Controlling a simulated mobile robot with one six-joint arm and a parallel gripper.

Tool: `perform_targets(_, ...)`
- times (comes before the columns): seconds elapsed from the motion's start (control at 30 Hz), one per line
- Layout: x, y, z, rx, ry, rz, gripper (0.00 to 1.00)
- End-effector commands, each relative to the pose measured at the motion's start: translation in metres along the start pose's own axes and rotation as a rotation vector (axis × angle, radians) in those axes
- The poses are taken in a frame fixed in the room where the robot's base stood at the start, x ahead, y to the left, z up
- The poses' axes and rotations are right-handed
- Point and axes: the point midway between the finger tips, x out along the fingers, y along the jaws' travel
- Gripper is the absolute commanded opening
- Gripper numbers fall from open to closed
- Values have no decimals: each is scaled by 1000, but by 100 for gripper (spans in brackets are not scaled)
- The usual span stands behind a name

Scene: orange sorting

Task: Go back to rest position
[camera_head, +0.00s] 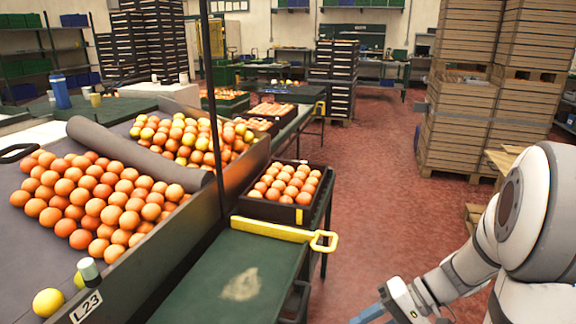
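My arm comes in from the right edge, and its end with my gripper (368,314) reaches the bottom edge of the view. Only a blue part of the gripper shows there; the fingertips are cut off, so I cannot tell whether it is open or holds anything. It is in front of the green table (200,285), to the right of its edge. Many oranges (95,200) lie on the sorting table at left. A black crate (270,208) full of oranges stands beyond the yellow bar (270,229).
A dark vertical post (215,95) rises beside the sorting table. A yellow fruit (48,302) lies near the L23 label. Stacked wooden crates (465,110) stand at the right. The red floor (375,180) between the crates and tables is clear.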

Motion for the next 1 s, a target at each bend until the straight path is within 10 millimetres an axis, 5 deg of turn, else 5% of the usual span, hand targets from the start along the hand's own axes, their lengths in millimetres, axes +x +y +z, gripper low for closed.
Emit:
perform_targets(0.03, -12, -26, 14, -14, -19, 77, 35)
perform_targets(0.1, -23, -49, 31, -23, -35, 207, 35)
perform_targets(0.3, -67, -104, 71, -81, 36, 579, 35)
perform_targets(0.5, -112, -152, 90, -173, 215, 814, 35)
perform_targets(0.7, -129, -174, 94, -228, 329, 890, 35)
perform_targets(1.0, -130, -174, 94, -231, 342, 898, 35)
